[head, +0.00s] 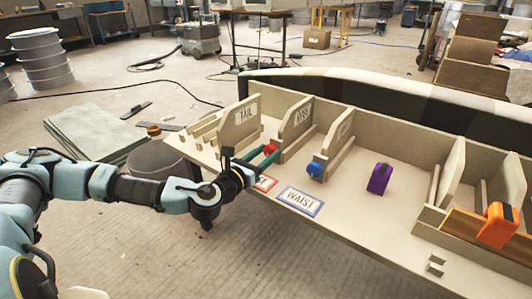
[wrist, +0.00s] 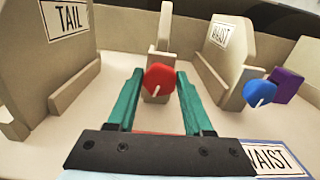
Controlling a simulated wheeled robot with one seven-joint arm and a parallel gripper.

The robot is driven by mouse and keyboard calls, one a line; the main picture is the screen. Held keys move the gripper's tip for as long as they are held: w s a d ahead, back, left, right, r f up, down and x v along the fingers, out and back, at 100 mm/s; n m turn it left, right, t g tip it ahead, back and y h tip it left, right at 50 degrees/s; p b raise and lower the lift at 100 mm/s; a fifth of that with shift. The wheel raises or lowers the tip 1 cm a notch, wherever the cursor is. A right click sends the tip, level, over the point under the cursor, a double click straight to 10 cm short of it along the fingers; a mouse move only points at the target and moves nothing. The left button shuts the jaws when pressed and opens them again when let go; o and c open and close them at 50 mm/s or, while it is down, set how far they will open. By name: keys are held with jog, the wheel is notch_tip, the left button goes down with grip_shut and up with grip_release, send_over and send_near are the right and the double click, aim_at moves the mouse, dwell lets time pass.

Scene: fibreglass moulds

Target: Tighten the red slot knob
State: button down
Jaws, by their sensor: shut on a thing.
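The red slot knob (wrist: 159,78) is a faceted red head with a short pale pointer line on its front. It sits at the front of a beige upright slot piece in the wrist view. It also shows at the end of my arm in the head view (head: 270,149). My gripper (wrist: 161,84) has teal fingers, one on each side of the knob, and is shut on it. In the head view my gripper (head: 261,156) reaches over the front edge of the bench. The faces where the fingers meet the knob are partly hidden.
A blue knob (head: 314,168) sits on the slot to the right, with a purple piece (head: 379,178) beyond it. An orange piece (head: 497,226) is at the far right. Upright beige panels, one marked TAIL (wrist: 69,19), stand beside the slots. A WAIST label (head: 300,201) lies in front.

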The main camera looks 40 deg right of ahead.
jog(key=m, duration=0.5)
jog(key=shift+m+p, duration=0.3)
jog(key=shift+p, duration=0.1)
jog(key=m+p, duration=0.1)
jog(key=m, duration=0.5)
jog(key=shift+s+f, duration=0.1)
jog(key=shift+s, duration=0.05)
jog(key=m+p, duration=0.1)
jog(key=m, duration=0.5)
jog(key=shift+f+m+p, duration=0.1)
jog(key=shift+m+p, duration=0.2)
jog(key=m+p, duration=0.1)
jog(key=m, duration=0.5)
jog(key=shift+f, duration=0.1)
jog(key=m, duration=0.6)
jog(key=shift+f+m, duration=0.1)
jog(key=shift+m, duration=0.3)
jog(key=m, duration=0.6)
jog(key=shift+w, duration=0.2)
jog(key=m+b, duration=0.2)
jog(key=m, duration=0.4)
jog(key=shift+m+b, duration=0.3)
jog(key=shift+b, duration=0.05)
jog(key=m+b, duration=0.2)
jog(key=m, duration=0.3)
jog(key=shift+w, duration=0.15)
jog(key=shift+m, duration=0.4)
